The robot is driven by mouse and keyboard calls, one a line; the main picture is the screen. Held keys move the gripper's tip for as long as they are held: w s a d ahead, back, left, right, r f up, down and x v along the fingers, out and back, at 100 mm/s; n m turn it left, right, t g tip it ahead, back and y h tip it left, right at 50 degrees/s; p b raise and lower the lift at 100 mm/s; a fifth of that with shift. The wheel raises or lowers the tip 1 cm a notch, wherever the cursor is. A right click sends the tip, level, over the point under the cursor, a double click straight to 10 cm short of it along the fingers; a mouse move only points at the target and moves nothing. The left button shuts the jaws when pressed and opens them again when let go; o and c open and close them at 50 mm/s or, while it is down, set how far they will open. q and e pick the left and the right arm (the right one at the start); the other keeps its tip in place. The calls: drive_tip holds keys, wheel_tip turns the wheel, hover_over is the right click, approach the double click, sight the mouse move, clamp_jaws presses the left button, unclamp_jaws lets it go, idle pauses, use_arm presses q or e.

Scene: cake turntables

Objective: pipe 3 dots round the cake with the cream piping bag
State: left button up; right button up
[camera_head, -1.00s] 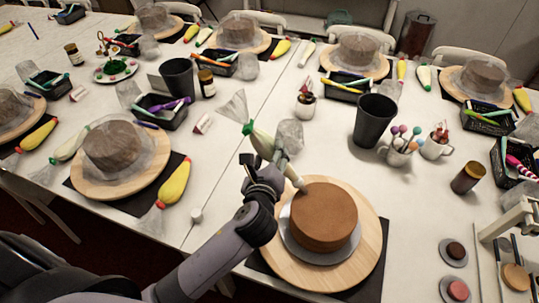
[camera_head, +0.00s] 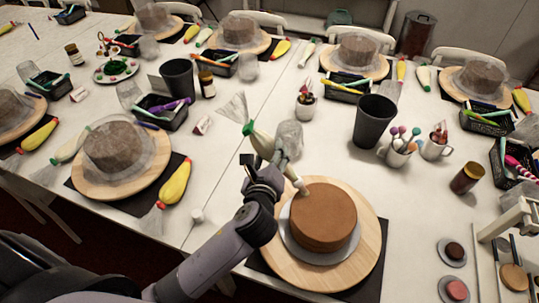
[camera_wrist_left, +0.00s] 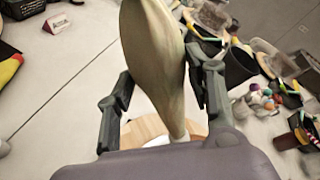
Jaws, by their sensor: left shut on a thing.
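A round brown cake (camera_head: 325,215) sits on a grey disc (camera_head: 292,241) on the round wooden turntable (camera_head: 368,245). My left gripper (camera_head: 268,166) is shut on the cream piping bag (camera_head: 262,143), which also fills the middle of the left wrist view (camera_wrist_left: 152,55). The bag is tilted, with its pale nozzle pointing down at the cake's far left top edge. I cannot tell whether the nozzle touches the cake. No dots are clearly visible on the cake. The wooden turntable also shows in the left wrist view (camera_wrist_left: 112,131). My right gripper is not in view.
A black cup (camera_head: 374,120) and a mug of coloured sticks (camera_head: 397,152) stand behind the turntable. A covered cake (camera_head: 113,147) and a yellow piping bag (camera_head: 174,183) lie to the left.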

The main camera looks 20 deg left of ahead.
sight(271, 145)
use_arm(q)
drive_tip(key=shift+r+p, duration=0.25)
drive_tip(key=shift+p, duration=0.1)
idle(1.1)
drive_tip(key=o, duration=0.6)
drive_tip(key=shift+c, duration=0.2)
wheel_tip(271, 145, up, 3)
drive_tip(key=p, duration=0.4)
drive_tip(key=shift+r, duration=0.1)
